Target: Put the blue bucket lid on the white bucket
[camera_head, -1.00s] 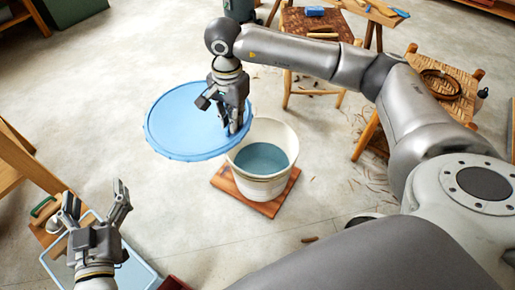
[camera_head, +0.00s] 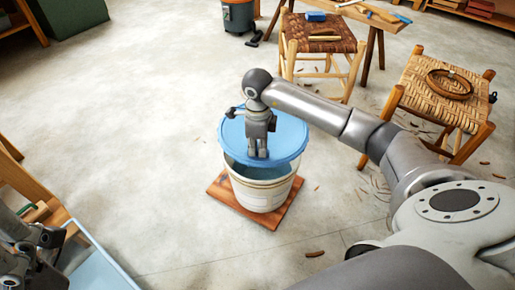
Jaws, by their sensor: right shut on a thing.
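The blue bucket lid (camera_head: 286,143) is a round disc over the mouth of the white bucket (camera_head: 262,190). Its near edge looks a little above the bucket's rim, with part of the blue-grey inside showing below it. I cannot tell whether the far edge touches the rim. My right gripper (camera_head: 259,153) is shut on the lid near its front middle, pointing down. The bucket stands upright on a reddish wooden board (camera_head: 221,190). My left gripper (camera_head: 38,254) is at the lower left, partly cut off and well away from the bucket; its fingers are unclear.
A light blue tray (camera_head: 97,270) and a wooden bench (camera_head: 38,190) are at the lower left. A woven chair (camera_head: 440,88) and a stool (camera_head: 318,35) with tools stand at the back right. Wood shavings lie on the floor. The floor left of the bucket is clear.

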